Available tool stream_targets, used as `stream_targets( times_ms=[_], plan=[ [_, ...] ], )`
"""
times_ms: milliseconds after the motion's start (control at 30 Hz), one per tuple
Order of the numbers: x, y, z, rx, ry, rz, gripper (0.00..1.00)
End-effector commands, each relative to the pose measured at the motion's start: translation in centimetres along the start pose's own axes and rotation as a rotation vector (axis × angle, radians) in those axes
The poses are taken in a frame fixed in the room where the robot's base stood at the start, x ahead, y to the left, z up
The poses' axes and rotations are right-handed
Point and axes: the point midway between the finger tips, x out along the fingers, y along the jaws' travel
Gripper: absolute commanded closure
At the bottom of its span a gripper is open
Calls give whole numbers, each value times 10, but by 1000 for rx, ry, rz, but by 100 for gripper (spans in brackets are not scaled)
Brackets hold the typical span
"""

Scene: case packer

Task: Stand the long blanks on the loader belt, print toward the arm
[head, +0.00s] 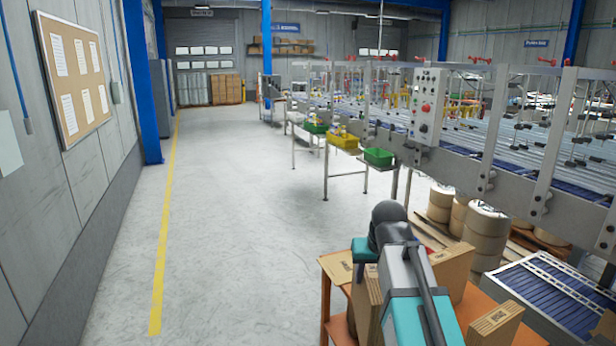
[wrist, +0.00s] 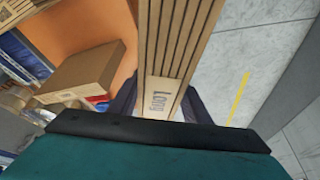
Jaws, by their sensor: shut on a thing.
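In the wrist view my gripper (wrist: 160,104) is shut on a bundle of brown cardboard blanks (wrist: 175,40), seen along their edges. A pale label reading "Long" (wrist: 162,97) shows at the near end, between the dark fingers. In the head view my arm reaches over an orange cart (head: 335,270), and the fingertips are hidden behind it. Upright cardboard pieces (head: 365,300) stand beside the arm, and another (head: 453,272) stands to its right. A belt with dark blue slats (head: 550,290), likely the loader belt, lies at the lower right.
A flat cardboard box (wrist: 82,78) sits on the orange surface (wrist: 95,30) in the wrist view. Brown rolls (head: 484,230) stand on a pallet below the machine (head: 500,160). Green and yellow bins (head: 344,141) line its side. The floor at left (head: 230,230) is clear.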

Motion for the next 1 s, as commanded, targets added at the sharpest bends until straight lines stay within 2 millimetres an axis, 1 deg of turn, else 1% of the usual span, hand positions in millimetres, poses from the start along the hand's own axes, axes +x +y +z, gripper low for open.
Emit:
stream_targets(
  times_ms=[33,500,700,1000],
  plan=[
    [10,0,4,0,2,0,100],
    [58,0,24,0,2,0,100],
    [70,0,28,0,2,0,100],
    [72,0,29,1,2,0,100]
  ],
)
